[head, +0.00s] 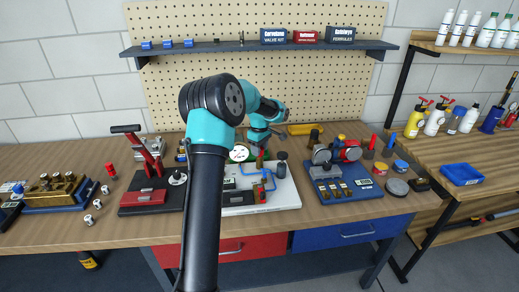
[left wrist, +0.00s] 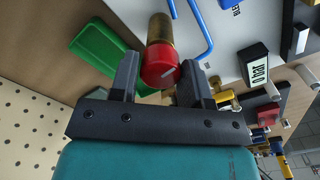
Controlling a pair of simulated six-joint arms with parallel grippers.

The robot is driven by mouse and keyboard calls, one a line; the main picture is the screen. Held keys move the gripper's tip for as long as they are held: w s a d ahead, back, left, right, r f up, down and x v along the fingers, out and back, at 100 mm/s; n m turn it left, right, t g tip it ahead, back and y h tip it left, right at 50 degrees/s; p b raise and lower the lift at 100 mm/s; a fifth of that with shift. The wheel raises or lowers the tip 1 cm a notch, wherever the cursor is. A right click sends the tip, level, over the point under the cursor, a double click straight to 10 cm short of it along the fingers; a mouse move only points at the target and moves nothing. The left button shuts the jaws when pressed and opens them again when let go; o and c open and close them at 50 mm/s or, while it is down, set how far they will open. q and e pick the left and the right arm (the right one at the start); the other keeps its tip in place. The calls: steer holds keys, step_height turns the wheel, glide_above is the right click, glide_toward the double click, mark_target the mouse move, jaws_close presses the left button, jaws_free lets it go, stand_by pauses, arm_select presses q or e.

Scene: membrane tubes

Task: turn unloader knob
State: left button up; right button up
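In the left wrist view a red round knob (left wrist: 160,68) caps a brass cylinder, and its end faces the camera. My left gripper (left wrist: 158,72) has one dark finger on each side of this knob. The gaps are too narrow to tell whether the fingers touch it. In the head view my left gripper (head: 262,153) points down at the back of a white board (head: 285,195) with blue pipes and a round white-faced gauge (head: 239,153). My right gripper is in neither view.
A black panel with a red block (head: 150,196) stands left of the white board, and a blue panel (head: 345,188) stands right of it. In the wrist view a green part (left wrist: 100,45) lies beside the knob and a "0 bar" display (left wrist: 258,68) stands to the right.

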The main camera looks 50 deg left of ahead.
arm_select(q)
steer(key=o, duration=0.4)
step_height(320, 180, up, 18)
steer(key=shift+f, duration=0.25)
stand_by(0.4)
stand_by(0.3)
